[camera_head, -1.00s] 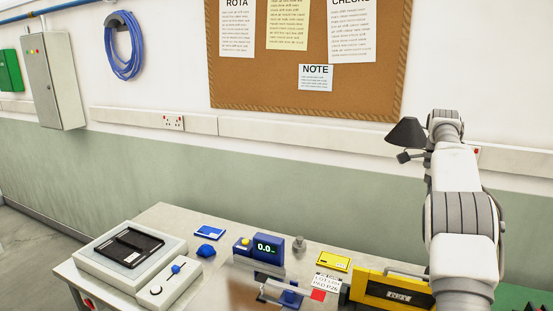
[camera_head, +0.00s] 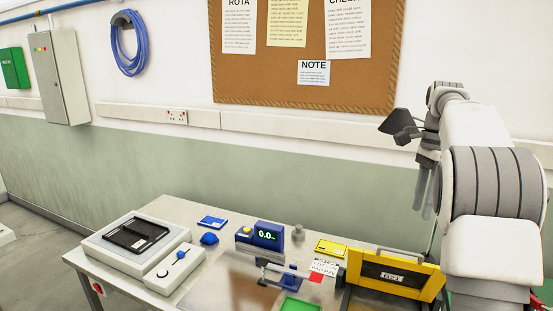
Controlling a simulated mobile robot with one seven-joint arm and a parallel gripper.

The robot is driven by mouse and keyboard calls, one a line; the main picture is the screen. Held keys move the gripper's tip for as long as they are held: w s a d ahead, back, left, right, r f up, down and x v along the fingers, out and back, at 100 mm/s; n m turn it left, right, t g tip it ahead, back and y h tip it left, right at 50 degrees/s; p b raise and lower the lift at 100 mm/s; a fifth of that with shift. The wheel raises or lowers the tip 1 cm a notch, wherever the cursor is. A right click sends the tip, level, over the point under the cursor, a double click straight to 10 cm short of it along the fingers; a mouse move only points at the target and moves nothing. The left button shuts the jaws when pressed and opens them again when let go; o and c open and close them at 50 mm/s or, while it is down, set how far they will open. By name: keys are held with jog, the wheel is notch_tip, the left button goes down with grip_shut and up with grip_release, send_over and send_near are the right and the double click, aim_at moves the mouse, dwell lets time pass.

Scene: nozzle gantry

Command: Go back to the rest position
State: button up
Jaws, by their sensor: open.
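My arm rises at the right of the head view and folds forward. My gripper (camera_head: 422,212) hangs below its wrist, pointing down, in front of the green lower wall. Its fingers are seen nearly edge-on and partly behind my arm, and it is open. Nothing shows between the fingers. It is above and behind the yellow frame (camera_head: 428,282), with no visible contact.
The bench (camera_head: 185,211) carries a blue display (camera_head: 268,235) reading 0.0, a grey machine with a black plate (camera_head: 137,235), a yellow box (camera_head: 331,247) and a green tray (camera_head: 299,306). A corkboard (camera_head: 305,84) hangs on the wall behind.

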jog(key=s+a+n+t+b, duration=0.3)
jog(key=s+a+n+t, duration=0.1)
jog(key=s+a+n, duration=0.75)
jog(key=s+a+f+n+t+b, duration=0.1)
jog(key=s+a+f+n, duration=0.2)
jog(key=s+f, duration=0.2)
jog(key=s+a+f+n+t+h+b, duration=0.1)
jog(key=s+a+f+n+t, duration=0.1)
jog(key=s+f, duration=0.4)
jog(key=s+a+n, duration=0.1)
jog(key=s+n, duration=0.1)
jog(key=s, duration=0.2)
jog(key=shift+s+a+b, duration=0.25)
jog(key=shift+a+b, duration=0.05)
